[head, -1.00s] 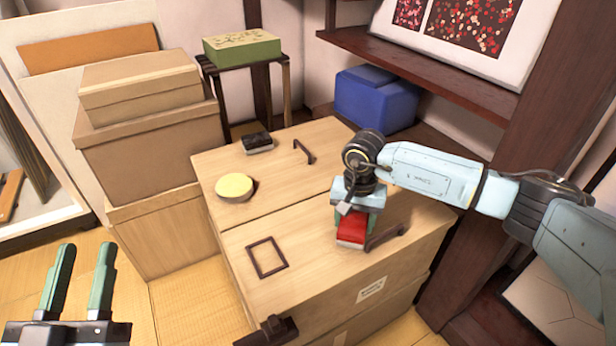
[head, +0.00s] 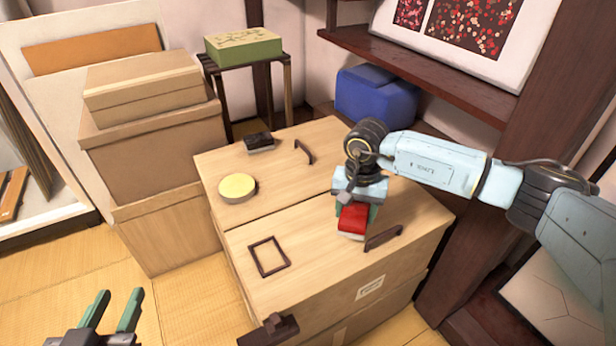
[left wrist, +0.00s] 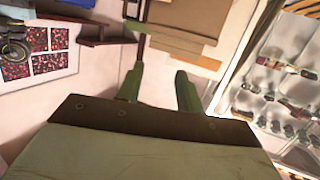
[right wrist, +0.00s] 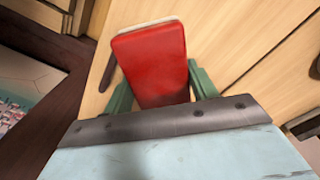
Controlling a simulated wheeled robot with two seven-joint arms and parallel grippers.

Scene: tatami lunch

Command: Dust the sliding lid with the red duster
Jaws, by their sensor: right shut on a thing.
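The red duster (head: 353,219) is held in my right gripper (head: 357,208), which is shut on it. In the right wrist view the duster (right wrist: 155,62) sits between the two green fingers, red on top with a pale edge. It is over the near right part of the wooden chest's top, beside a dark handle (head: 383,238). Whether it touches the wood I cannot tell. The sliding lid seems to be part of the chest top (head: 320,240), split by a seam. My left gripper (head: 112,312) is open and empty, left of the chest.
On the chest top are a round yellow-topped tin (head: 237,187), a dark block (head: 259,142), a second handle (head: 304,152) and a dark square frame (head: 269,256). Stacked cardboard boxes (head: 150,150) stand left. A dark post and shelf (head: 430,55) bound the right.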

